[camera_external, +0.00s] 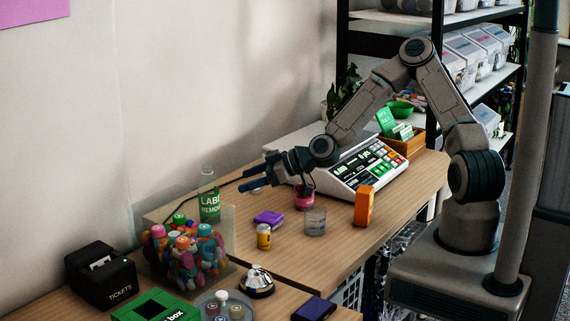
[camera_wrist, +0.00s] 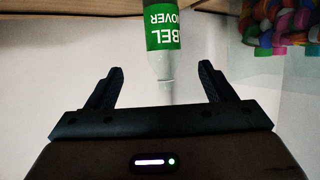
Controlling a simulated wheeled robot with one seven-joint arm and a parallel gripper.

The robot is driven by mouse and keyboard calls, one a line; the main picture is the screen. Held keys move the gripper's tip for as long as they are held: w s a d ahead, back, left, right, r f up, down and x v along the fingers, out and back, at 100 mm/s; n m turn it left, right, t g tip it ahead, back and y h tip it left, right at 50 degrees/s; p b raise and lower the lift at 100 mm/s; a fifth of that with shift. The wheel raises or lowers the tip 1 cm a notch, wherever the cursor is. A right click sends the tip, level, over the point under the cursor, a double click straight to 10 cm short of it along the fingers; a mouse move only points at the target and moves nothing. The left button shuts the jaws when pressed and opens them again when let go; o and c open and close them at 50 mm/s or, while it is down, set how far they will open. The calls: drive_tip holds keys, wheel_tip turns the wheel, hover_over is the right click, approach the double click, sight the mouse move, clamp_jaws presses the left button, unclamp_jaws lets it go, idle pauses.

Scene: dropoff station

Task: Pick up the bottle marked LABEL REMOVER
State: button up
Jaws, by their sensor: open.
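The bottle marked LABEL REMOVER (camera_external: 210,206) has a green label and a clear neck. It stands upright on the table near the wall, behind a clear container of colourful items. My gripper (camera_external: 247,179) is open and empty, to the right of the bottle and apart from it in the external view. In the wrist view the bottle (camera_wrist: 163,40) appears upside down, with its neck in line with the gap between the fingers of my gripper (camera_wrist: 160,78). The bottle's base is out of the wrist frame.
A black tickets box (camera_external: 100,275), a yellow can (camera_external: 264,237), a clear beaker (camera_external: 315,222) and a cash register (camera_external: 350,172) are also on the table. The wall (camera_external: 150,100) rises close behind the bottle.

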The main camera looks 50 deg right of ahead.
sight(207, 193)
drive_tip(key=p+x, duration=0.1)
drive_tip(key=x, duration=0.7)
drive_tip(key=shift+w+a, duration=0.2)
drive_tip(key=shift+w, duration=0.1)
drive_tip(key=p+x, duration=0.1)
drive_tip(key=x, duration=0.3)
drive_tip(key=shift+a, duration=0.3)
drive_tip(key=shift+w+a+f, duration=0.25)
drive_tip(key=shift+w, duration=0.1)
drive_tip(key=c, duration=1.2)
